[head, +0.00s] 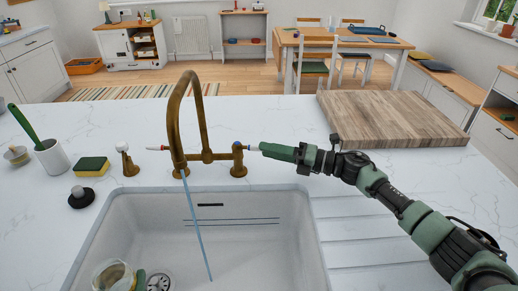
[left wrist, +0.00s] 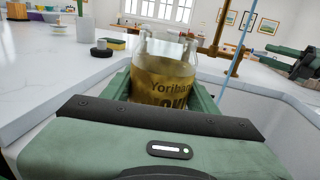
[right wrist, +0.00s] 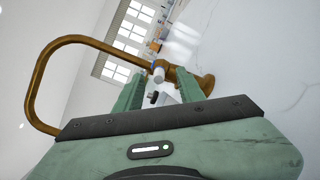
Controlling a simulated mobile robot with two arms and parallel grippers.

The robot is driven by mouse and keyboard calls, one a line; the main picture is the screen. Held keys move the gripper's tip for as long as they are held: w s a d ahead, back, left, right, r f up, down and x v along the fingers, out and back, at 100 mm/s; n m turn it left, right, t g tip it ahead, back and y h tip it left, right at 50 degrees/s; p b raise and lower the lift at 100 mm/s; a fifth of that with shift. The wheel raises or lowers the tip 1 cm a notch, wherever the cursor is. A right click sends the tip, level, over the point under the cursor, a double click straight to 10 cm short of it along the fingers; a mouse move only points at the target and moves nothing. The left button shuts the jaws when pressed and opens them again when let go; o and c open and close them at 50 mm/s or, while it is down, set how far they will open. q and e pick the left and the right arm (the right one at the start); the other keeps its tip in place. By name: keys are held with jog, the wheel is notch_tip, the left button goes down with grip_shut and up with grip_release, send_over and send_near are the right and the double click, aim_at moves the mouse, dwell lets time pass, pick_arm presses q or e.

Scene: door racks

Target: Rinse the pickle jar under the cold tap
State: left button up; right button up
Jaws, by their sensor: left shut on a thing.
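The pickle jar (left wrist: 165,80) is clear glass with yellowish contents, dark lettering and a wire clasp. My left gripper (left wrist: 163,88) is shut on it. The jar also shows at the lower left of the head view (head: 108,272), over the sink's left side; most of that gripper is cut off. The brass tap (head: 174,110) runs a thin blue stream (head: 197,225) into the sink, right of the jar and apart from it. The cold lever (head: 252,147), blue-marked, points right. My right gripper (head: 264,148) is at its end, fingers apart in the right wrist view (right wrist: 160,92).
The white sink (head: 265,240) has a ribbed drainer at its right. A sponge (head: 91,166), white cup (head: 52,158) and black stopper (head: 81,197) stand left of the tap. A wooden board (head: 390,115) lies at the back right. A round dial (head: 158,282) shows beside the jar.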

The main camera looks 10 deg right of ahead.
jog(key=shift+v, duration=1.6)
